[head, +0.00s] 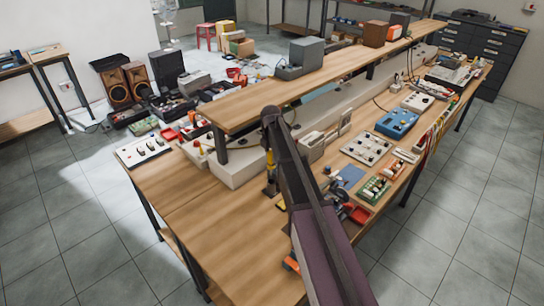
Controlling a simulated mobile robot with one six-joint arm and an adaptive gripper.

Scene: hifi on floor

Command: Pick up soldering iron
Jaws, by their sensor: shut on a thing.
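My arm reaches up from the bottom of the head view and bends down over the workbench (200,215). My gripper (270,189) is at its far end, low over the bench near the front of the raised shelf. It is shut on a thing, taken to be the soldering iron. The held thing is small and mostly hidden by the dark fingers, so its shape and tilt cannot be told. A narrow yellow part shows just above the fingers; I cannot tell what it belongs to.
A raised wooden shelf (250,105) stands behind my gripper. A white switch panel (143,150) lies at the bench's left corner. A blue device (396,123), a knobbed panel (367,147) and a green board (374,190) fill the right side. The bench's front left is bare.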

